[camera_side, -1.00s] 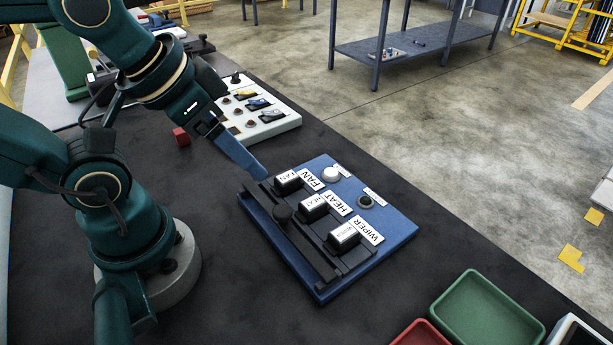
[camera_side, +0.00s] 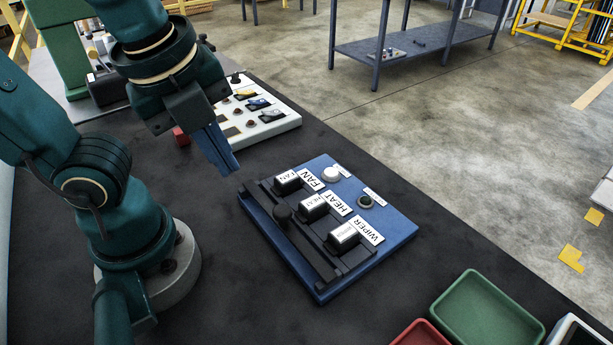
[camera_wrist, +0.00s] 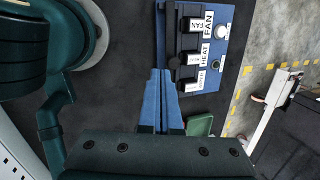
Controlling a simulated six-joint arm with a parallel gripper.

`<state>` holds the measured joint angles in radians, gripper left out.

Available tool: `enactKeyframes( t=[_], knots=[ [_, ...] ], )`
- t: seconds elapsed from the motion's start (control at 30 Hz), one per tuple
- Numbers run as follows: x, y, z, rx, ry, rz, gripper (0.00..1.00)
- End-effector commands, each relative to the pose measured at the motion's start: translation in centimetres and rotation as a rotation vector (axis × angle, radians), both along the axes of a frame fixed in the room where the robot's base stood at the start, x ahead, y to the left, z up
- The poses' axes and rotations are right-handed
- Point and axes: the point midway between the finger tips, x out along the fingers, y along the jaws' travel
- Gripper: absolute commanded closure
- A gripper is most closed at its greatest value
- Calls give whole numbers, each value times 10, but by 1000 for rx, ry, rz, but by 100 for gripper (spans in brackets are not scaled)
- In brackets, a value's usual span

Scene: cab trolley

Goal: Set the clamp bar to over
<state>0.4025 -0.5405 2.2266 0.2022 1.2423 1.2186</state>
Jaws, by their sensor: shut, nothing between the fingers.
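The blue switch panel (camera_side: 392,228) lies on the dark bench. It has three black blocks labelled FAN (camera_side: 288,181), HEAT (camera_side: 313,206) and WIPER (camera_side: 345,235). The black clamp bar (camera_side: 309,252) with a round knob (camera_side: 283,212) runs along the panel's near-left side, beside the blocks. My gripper (camera_side: 231,170) is shut and empty, pointing down above the bench off the panel's far-left corner, apart from the bar.
A white control box (camera_side: 270,125) with knobs and a small red block (camera_side: 181,136) stand behind my gripper. A green tray (camera_side: 485,308) and a red tray (camera_side: 421,334) are at the front right.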

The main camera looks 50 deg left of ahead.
Motion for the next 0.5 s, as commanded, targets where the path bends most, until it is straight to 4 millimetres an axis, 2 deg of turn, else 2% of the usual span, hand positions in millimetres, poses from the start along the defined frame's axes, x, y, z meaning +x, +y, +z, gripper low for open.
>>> enactKeyframes(
  t=[0.03, 0.2, 0.33, 0.5],
  knots=[
    [-2, -6, 2, 50, 25, -146, 100],
    [-8, -24, 6, 202, 89, -569, 100],
    [-13, -40, 7, 276, 111, -781, 100],
    [-22, -56, 6, 307, 114, -906, 100]
  ],
)
